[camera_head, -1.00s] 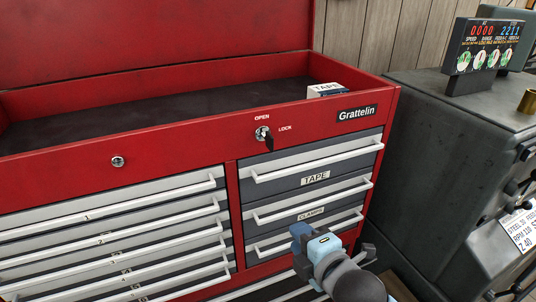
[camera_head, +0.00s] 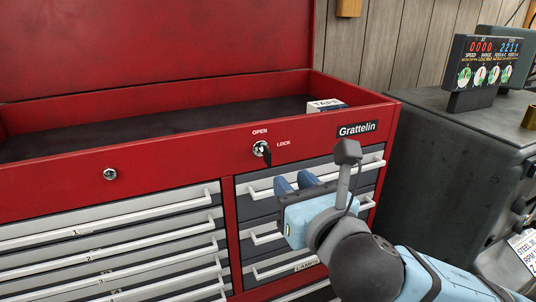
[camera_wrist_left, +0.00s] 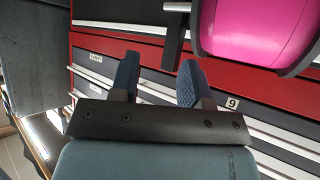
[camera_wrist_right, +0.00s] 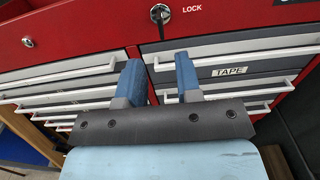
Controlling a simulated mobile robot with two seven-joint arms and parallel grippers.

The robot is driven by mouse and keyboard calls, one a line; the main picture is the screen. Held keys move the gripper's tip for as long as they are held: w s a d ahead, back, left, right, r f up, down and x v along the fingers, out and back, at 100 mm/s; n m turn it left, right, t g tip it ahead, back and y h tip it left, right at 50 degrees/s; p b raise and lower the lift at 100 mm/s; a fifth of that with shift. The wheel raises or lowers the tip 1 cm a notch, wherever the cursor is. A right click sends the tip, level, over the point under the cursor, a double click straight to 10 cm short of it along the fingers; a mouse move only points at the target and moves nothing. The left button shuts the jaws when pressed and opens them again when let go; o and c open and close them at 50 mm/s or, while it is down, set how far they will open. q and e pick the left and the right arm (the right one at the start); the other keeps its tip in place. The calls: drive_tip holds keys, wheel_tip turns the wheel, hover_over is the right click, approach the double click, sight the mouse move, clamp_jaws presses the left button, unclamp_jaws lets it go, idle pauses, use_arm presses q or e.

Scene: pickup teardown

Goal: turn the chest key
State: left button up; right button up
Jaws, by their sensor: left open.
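The black key (camera_head: 266,156) sits in the round silver lock on the chest's red front, between the OPEN and LOCK labels. My right gripper (camera_head: 295,183) is open and empty, below and a little right of the key, in front of the upper drawers. Its two blue fingers (camera_wrist_right: 160,78) are apart. My left gripper (camera_wrist_left: 158,82) is open and empty, with drawer fronts beyond it; the head view does not show it.
A second round lock (camera_head: 110,174) is at the left of the red front. White drawer handles (camera_head: 150,212) stick out below. A grey machine (camera_head: 440,150) stands to the right.

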sight(270, 159)
drive_tip(key=p+x, duration=0.1)
drive_tip(key=x, duration=0.9)
drive_tip(key=shift+w+a, duration=0.1)
drive_tip(key=shift+w, duration=0.15)
clamp_jaws()
